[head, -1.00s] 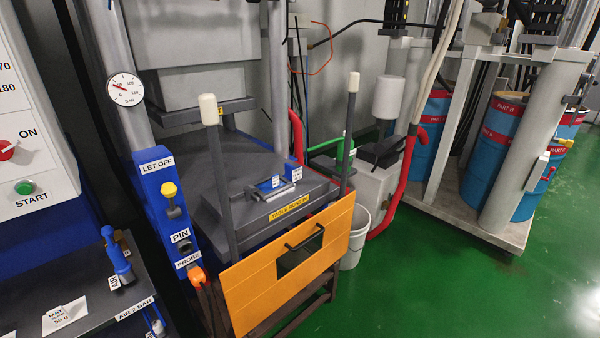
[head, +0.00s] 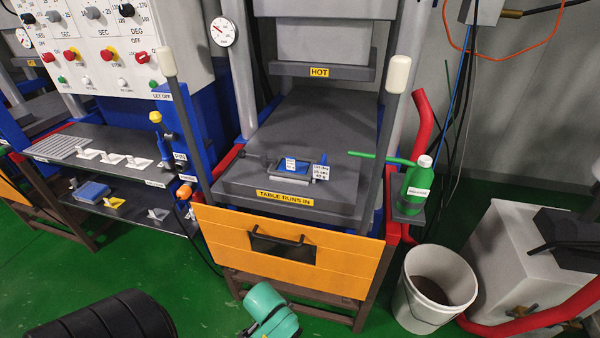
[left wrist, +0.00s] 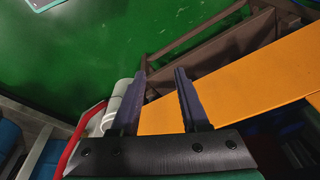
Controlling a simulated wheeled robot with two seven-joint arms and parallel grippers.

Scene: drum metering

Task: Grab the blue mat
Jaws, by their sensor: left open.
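A flat blue pad (head: 92,191) lies on the lower shelf at the left in the head view; I take it for the blue mat, though its label is too small to read. A small blue-topped piece (head: 291,165) also lies in a grey tray on the press table. My left gripper (left wrist: 160,72) shows in the left wrist view with its two dark fingers apart and nothing between them. It is above the floor near the orange panel, away from the pad. My right gripper is not in view.
The press has an orange front panel (head: 285,249) and two upright posts. A green bottle (head: 417,187) stands at its right side. A white bucket (head: 432,290) is on the floor to the right.

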